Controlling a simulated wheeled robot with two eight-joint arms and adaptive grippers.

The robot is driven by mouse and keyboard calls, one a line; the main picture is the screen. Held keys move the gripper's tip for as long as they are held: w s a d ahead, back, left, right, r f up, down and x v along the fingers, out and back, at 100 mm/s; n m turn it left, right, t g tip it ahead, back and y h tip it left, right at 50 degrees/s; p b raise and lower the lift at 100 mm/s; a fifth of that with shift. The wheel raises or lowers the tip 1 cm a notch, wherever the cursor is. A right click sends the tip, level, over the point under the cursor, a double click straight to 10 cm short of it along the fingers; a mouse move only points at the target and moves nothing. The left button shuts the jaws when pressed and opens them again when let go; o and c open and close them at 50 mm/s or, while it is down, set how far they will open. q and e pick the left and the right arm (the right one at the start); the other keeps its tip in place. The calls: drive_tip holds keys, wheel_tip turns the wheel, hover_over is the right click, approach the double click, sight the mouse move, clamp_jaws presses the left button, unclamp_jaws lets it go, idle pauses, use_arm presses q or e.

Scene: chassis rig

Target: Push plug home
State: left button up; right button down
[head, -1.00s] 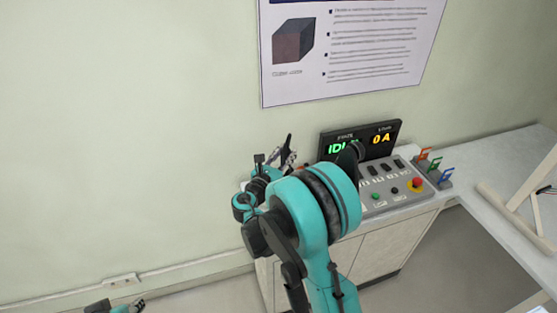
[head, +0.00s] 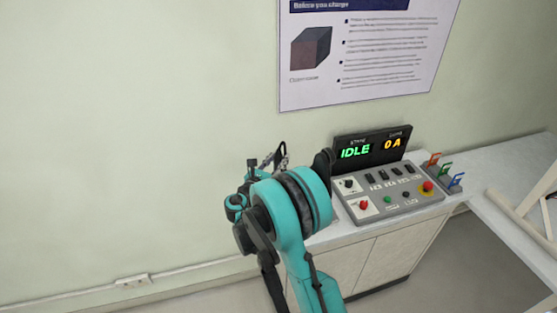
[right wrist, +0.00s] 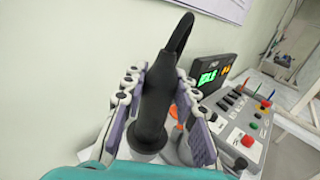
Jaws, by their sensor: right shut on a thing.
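The plug (right wrist: 155,100) is a black handle with a thick black cable curving up from its top in the right wrist view. My right gripper (right wrist: 158,84) is shut on it, with one finger pad along each side. In the head view my right gripper (head: 277,157) is mostly hidden behind my own teal wrist, left of the control panel. My left gripper is out of view.
A grey control panel (head: 410,197) has switches, red and green buttons and a display (head: 371,149) reading IDLE and 0 A. It stands on a white cabinet (head: 345,270). Coloured hooks (head: 445,170) stand at its right. The wall is close behind my right gripper.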

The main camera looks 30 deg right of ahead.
drive_tip(key=shift+f+b, duration=2.25)
drive_tip(key=shift+f, duration=0.5)
drive_tip(key=shift+b, duration=0.5)
drive_tip(key=shift+f+b, duration=2.05)
drive_tip(key=shift+f, duration=0.15)
drive_tip(key=c, duration=1.1)
unclamp_jaws()
drive_tip(key=shift+a, duration=0.1)
drive_tip(key=v, duration=1.2)
